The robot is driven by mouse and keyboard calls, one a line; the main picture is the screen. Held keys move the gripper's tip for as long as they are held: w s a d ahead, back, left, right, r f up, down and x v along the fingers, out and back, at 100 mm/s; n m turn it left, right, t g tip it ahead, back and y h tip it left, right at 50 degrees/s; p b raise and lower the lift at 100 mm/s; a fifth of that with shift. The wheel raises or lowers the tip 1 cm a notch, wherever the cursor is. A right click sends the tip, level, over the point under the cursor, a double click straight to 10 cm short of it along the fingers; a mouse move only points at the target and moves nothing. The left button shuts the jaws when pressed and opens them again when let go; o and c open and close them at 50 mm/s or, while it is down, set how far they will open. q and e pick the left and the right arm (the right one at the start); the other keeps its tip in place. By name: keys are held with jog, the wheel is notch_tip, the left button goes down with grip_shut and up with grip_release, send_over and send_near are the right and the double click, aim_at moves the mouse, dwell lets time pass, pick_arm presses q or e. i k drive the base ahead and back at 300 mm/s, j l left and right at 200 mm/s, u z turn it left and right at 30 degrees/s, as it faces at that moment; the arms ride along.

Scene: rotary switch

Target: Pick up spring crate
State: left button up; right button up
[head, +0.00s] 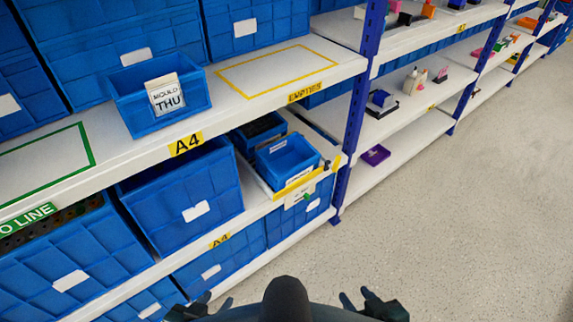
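A small blue crate (287,163) sits on the middle shelf, with a pale label on its front rim. A second small blue crate (262,126) with a dark inside stands just behind it. Another small blue crate (158,108) stands on the upper shelf, with a white card reading MOULD THU. I cannot read which one is the spring crate. My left gripper (216,298) and my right gripper (355,295) show at the bottom edge, low and well apart from the crates. Both have their fingers spread and look empty.
Large blue bins (185,190) fill the shelves to the left. A yellow outlined space (277,68) marked EMPTIES is bare on the upper shelf. A blue rack post (352,120) stands right of the crates. The grey floor (460,220) at right is clear.

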aim_at(282, 163)
jog(key=i+l+u, duration=0.1)
jog(key=i+l, duration=0.15)
jog(key=i+l+u, duration=0.1)
jog(key=l, duration=0.3)
jog(key=i+l+u, duration=0.1)
jog(key=i+l, duration=0.2)
jog(key=i+l+u, duration=0.1)
jog(key=l, duration=0.3)
jog(key=i+l+u, duration=0.1)
jog(key=i+l, duration=0.15)
jog(key=l, duration=0.15)
jog(key=i+l+u, duration=0.1)
jog(key=l, duration=0.25)
jog(key=i+l+u, duration=0.1)
jog(key=l, duration=0.3)
jog(key=i+l+u, duration=0.1)
jog(key=i+l, duration=0.15)
jog(key=l, duration=0.2)
